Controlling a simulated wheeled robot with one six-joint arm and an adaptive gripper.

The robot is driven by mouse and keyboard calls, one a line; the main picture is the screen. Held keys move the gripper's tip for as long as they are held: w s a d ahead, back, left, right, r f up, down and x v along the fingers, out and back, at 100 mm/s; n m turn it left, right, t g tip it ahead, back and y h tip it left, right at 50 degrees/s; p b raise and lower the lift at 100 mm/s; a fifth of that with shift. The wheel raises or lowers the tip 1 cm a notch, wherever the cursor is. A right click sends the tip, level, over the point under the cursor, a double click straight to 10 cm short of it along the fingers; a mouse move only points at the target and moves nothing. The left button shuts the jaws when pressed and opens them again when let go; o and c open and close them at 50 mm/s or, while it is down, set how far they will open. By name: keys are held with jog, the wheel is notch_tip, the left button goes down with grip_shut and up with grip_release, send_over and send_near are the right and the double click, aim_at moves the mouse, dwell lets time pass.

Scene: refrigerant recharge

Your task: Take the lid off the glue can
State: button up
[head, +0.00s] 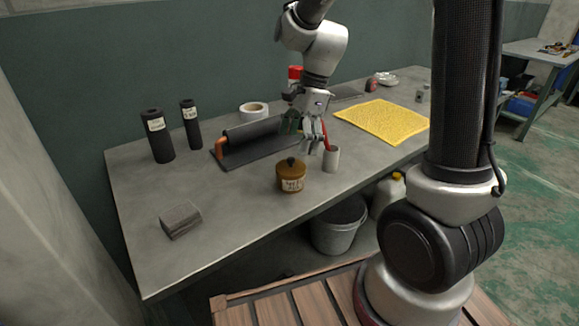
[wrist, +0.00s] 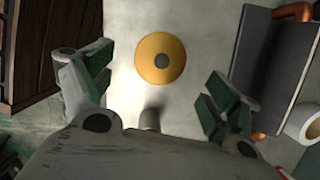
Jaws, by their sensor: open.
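The glue can (head: 291,179) is a small amber-brown can with a label, standing upright on the grey workbench near its front edge. Its lid (head: 291,165) is on top, with a dark round knob. In the wrist view the yellow-orange lid (wrist: 160,59) shows from above with the dark knob at its centre. My gripper (head: 306,142) is open and empty, above the bench, behind and slightly right of the can in the head view. In the wrist view its green-padded fingers (wrist: 152,100) are spread wide, with the lid ahead between them and apart from both.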

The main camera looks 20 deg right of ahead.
aim_at(293, 158)
jog(key=x, duration=0.5)
jog(key=shift+w+d+f, duration=0.1)
jog(key=shift+w+f, duration=0.05)
jog(key=shift+f, duration=0.15)
jog(key=c, duration=1.1)
jog(key=shift+c, duration=0.2)
